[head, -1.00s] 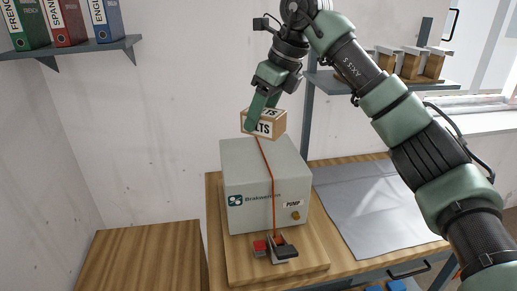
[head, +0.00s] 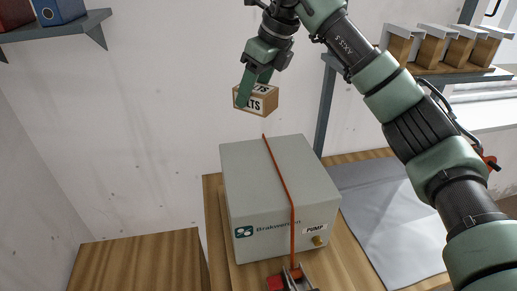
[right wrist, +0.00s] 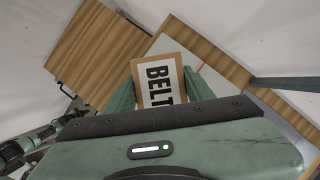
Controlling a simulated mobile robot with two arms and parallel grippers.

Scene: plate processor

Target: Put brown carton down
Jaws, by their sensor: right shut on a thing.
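The brown carton (head: 264,102) has white labels; the letters "LTS" show in the head view and "BELT" in the right wrist view (right wrist: 159,80). My right gripper (head: 248,92) is shut on the carton and holds it in the air above the grey pump box (head: 262,190), with a clear gap between them. In the right wrist view, one finger of the right gripper (right wrist: 158,92) is on each side of the carton.
The pump box stands on a wooden board with an orange strap over it. A grey sheet (head: 392,222) lies to its right. A bare wooden surface (head: 137,262) is at the left. A right-hand shelf (head: 465,76) holds several brown boxes; another shelf (head: 50,27) holds binders.

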